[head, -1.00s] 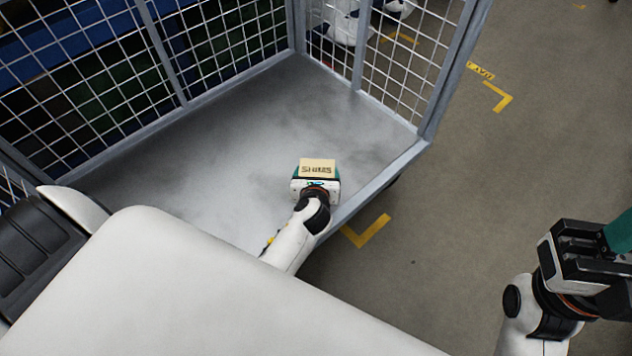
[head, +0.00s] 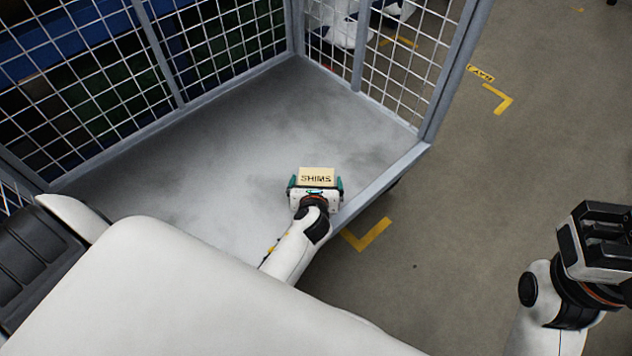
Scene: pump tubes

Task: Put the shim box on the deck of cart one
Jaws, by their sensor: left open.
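The shim box (head: 318,177) is a small tan box marked SHIMS. It is over the near right part of the grey cart deck (head: 237,130), close to the deck's right edge; it looks to be resting there, though its underside is hidden. My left gripper (head: 316,186) is at the box with its teal-tipped fingers spread, one on each side, with a little room beside the box. My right gripper (head: 603,232) is at the lower right over the floor, away from the cart. Its fingertips are not clear.
Wire mesh walls with grey posts (head: 293,25) close the cart's back and far right sides. A raised grey rim (head: 385,176) runs along the near right edge. Most of the deck is bare. Yellow floor marks (head: 368,235) lie on the open floor to the right.

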